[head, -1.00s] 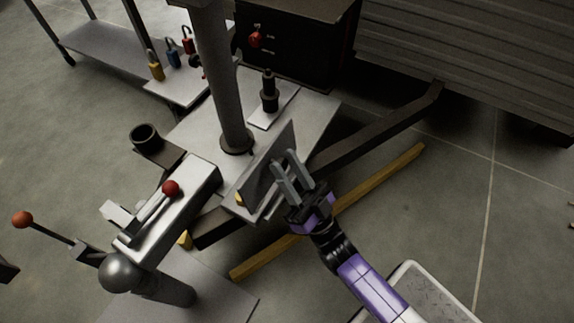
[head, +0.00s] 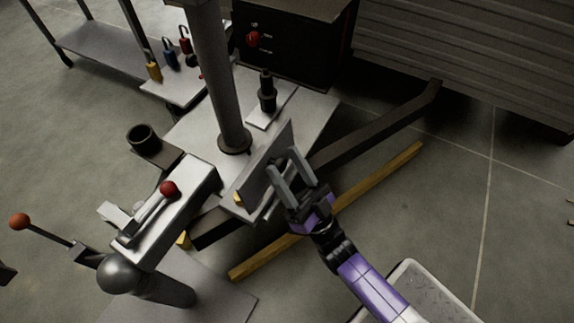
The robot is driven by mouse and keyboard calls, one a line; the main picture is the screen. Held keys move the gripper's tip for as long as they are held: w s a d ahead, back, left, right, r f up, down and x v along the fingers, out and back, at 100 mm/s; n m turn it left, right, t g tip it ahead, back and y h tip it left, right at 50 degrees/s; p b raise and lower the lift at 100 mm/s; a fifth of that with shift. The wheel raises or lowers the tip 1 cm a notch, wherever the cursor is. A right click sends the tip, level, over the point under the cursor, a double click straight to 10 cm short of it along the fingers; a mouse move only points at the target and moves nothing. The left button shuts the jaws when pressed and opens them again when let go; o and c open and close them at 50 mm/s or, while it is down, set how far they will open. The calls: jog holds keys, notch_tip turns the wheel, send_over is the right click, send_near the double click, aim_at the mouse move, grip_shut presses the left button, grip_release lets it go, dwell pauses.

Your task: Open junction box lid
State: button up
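A flat grey plate, which looks like the junction box lid (head: 262,168), stands steeply tilted at the right edge of the metal platform in the head view. A small yellow-orange part (head: 238,198) shows at its lower left; the rest of the box is hidden behind the plate. My gripper (head: 281,158) is just right of the plate, its two grey fingers spread apart with nothing seen between them. The fingers overlap the plate's right side in the picture. I cannot tell whether they touch it.
A thick grey post (head: 222,85) rises from the platform (head: 185,128). A lever with a red knob (head: 169,188) and a ball-topped coupler (head: 118,275) are at left. A dark frame bar (head: 375,130) and a yellow bar (head: 385,178) run right.

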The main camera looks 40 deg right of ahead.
jog(key=shift+y, duration=0.3)
jog(key=v, duration=0.7)
jog(key=shift+s+f+p, duration=0.3)
